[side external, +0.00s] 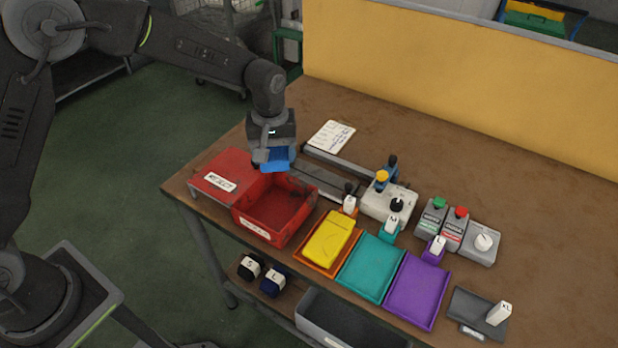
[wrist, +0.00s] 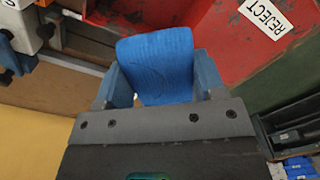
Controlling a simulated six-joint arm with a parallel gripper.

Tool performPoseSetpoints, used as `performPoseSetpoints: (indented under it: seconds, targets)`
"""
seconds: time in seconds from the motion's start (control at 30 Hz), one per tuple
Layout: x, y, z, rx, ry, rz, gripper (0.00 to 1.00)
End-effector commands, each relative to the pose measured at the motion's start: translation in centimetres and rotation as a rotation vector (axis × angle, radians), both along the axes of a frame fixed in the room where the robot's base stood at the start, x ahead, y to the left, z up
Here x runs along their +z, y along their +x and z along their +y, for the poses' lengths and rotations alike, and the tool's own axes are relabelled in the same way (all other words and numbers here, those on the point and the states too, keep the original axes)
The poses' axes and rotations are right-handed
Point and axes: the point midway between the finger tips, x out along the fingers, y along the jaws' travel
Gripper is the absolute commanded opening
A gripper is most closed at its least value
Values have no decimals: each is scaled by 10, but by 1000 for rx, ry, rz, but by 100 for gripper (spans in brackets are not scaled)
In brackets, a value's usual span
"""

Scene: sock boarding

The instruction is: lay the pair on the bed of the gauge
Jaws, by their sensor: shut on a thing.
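My gripper (side external: 272,160) is shut on a folded blue pair of socks (side external: 280,152), held in the air above the red reject box. In the wrist view the blue pair (wrist: 157,62) sits between the two blue-grey fingers and sticks out beyond them. The gauge (side external: 322,184) is a long grey metal bed on the bench, just right of my gripper, with a rail behind it. Its near left end is partly behind the red box. A pale box with knobs (side external: 377,208) stands at its right end.
The open red reject box (side external: 246,217) lies under my gripper. Orange, teal (side external: 371,266) and purple (side external: 418,290) trays line the front; a yellow pair (side external: 331,238) lies in the orange one. A written card (side external: 331,136) lies behind the gauge. Button boxes (side external: 456,230) stand right.

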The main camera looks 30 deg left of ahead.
Motion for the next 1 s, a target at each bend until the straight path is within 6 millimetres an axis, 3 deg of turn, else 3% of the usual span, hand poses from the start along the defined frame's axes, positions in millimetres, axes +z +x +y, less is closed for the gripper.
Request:
performPoseSetpoints:
  seconds: [0.1, 0.3, 0.57, 0.67, 1.0]
  targets:
    - [2, 24, 17, 270, 0, 0, 39]
    - [5, 53, 42, 661, 0, 1, 39]
    - [6, 69, 55, 898, 0, 1, 39]
    - [0, 72, 45, 912, 1, 2, 39]
    - [-44, 88, -26, 909, 1, 2, 39]
